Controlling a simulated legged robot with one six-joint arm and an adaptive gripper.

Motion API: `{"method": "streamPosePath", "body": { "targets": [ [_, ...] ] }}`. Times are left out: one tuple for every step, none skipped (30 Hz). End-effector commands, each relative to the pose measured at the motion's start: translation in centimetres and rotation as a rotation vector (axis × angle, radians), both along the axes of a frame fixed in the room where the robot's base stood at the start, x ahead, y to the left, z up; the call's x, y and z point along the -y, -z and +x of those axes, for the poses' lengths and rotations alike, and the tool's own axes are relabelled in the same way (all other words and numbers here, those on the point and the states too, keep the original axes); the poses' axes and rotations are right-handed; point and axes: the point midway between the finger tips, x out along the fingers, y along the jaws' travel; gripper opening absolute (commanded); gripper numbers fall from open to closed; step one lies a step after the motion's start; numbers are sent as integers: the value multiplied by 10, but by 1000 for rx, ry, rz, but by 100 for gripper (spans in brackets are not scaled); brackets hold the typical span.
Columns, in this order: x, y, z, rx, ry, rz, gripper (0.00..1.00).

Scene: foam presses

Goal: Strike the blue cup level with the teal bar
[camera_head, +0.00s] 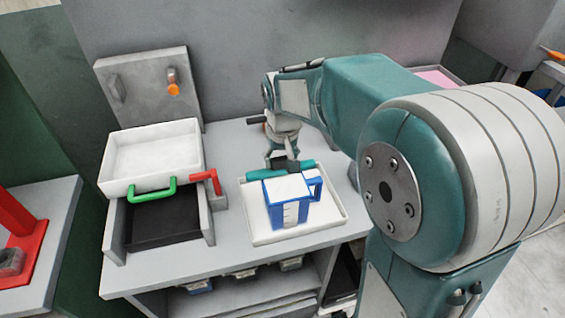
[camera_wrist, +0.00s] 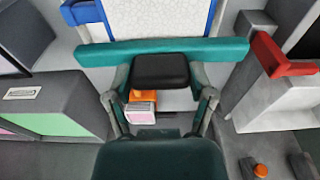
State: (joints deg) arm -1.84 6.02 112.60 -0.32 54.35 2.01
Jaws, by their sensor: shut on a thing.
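The blue cup (camera_head: 290,213) stands upright on a white tray (camera_head: 331,226), with its handle on the right in the head view. White material fills it to about the rim, and its flat top also shows at the upper edge of the wrist view (camera_wrist: 160,18). My gripper (camera_head: 284,162) is shut on the teal bar (camera_head: 256,175) by its black grip (camera_wrist: 162,72). The bar (camera_wrist: 215,49) lies crosswise along the cup's far side in the head view, near rim height. I cannot tell whether it touches the rim.
Left of the tray stand a white open box (camera_head: 152,158) with a green handle (camera_head: 152,190) and a red handle (camera_head: 206,180) beside it. A grey panel with an orange knob (camera_head: 174,89) stands behind. Bare bench lies in front of the tray.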

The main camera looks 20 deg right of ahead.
Motion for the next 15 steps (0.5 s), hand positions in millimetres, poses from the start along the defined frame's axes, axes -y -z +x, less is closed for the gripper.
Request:
{"method": "streamPosePath", "body": {
  "targets": [
    [0,0,3,1,0,0,19],
    [0,0,5,1,0,0,19],
    [0,0,7,1,0,0,19],
    [0,0,8,0,0,0,19],
    [0,0,10,0,0,0,19],
    [0,0,12,0,0,0,19],
    [0,0,13,1,0,0,19],
    [0,0,15,1,0,0,19],
    [0,0,17,1,0,0,19],
    [0,0,18,1,0,0,19],
    [0,0,20,0,0,0,19],
    [0,0,22,1,0,0,19],
    [0,0,24,1,0,0,19],
    [0,0,25,2,0,0,19],
    [0,0,27,2,0,0,19]
  ]
}}
